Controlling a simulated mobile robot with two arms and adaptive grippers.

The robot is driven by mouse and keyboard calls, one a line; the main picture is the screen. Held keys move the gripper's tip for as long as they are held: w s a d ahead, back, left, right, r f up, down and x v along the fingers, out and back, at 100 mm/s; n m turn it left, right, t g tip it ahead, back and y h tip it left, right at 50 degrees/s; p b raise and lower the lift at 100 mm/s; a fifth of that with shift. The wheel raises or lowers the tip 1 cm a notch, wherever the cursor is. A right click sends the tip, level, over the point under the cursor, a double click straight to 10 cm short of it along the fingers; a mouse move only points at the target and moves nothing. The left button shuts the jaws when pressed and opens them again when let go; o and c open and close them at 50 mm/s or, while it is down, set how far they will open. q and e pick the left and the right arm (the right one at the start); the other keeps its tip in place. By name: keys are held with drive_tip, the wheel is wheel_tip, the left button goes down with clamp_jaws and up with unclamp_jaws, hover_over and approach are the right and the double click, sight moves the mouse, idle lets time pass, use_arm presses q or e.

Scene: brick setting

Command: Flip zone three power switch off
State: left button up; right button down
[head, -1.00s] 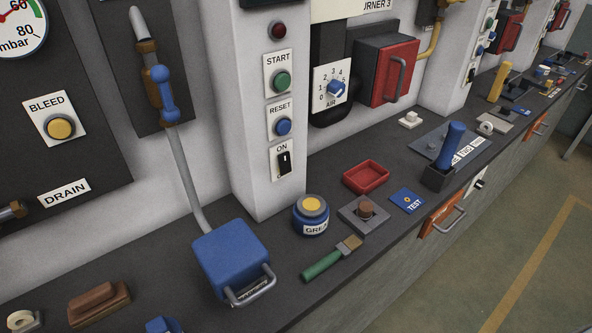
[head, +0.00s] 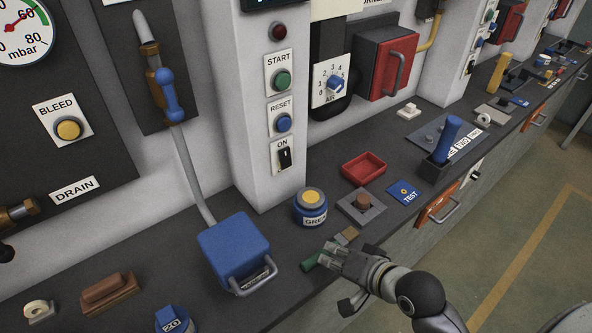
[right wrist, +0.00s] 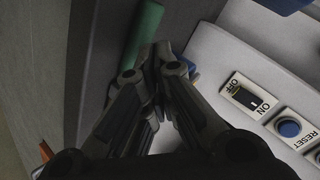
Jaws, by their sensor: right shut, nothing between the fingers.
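The power switch (head: 285,157) is a black toggle on a white plate, low on the white pillar under the RESET button. ON is legible at its top. In the right wrist view the switch (right wrist: 247,98) shows both OFF and ON, at opposite ends of its slot; I cannot tell surely which way the toggle sits. My right gripper (head: 335,257) is shut and empty, over the green-handled brush on the bench, below and right of the switch and apart from it. Its closed fingers (right wrist: 152,65) also show in the right wrist view. My left gripper is not in view.
On the bench, a blue box with a handle (head: 233,247), a grease tin (head: 311,207), a red tray (head: 363,167) and a brush (head: 310,262) lie near the pillar. RESET (head: 284,123) and START (head: 282,80) buttons sit above the switch.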

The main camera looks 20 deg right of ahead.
sight(285, 158)
drive_tip(key=w+d+r+m+t+y, duration=0.1)
drive_tip(key=w+r+m+t, duration=0.4)
drive_tip(key=r, duration=0.5)
drive_tip(key=shift+w+d+r+m+y, duration=0.35)
drive_tip(key=shift+d+m, duration=0.4)
drive_tip(key=shift+m, duration=0.35)
drive_tip(key=shift+w, duration=0.15)
drive_tip(key=p+x, duration=0.3)
drive_tip(key=x, duration=1)
drive_tip(key=shift+w+a+f, duration=0.1)
drive_tip(key=shift+w+f, duration=0.1)
drive_tip(key=shift+w, duration=0.2)
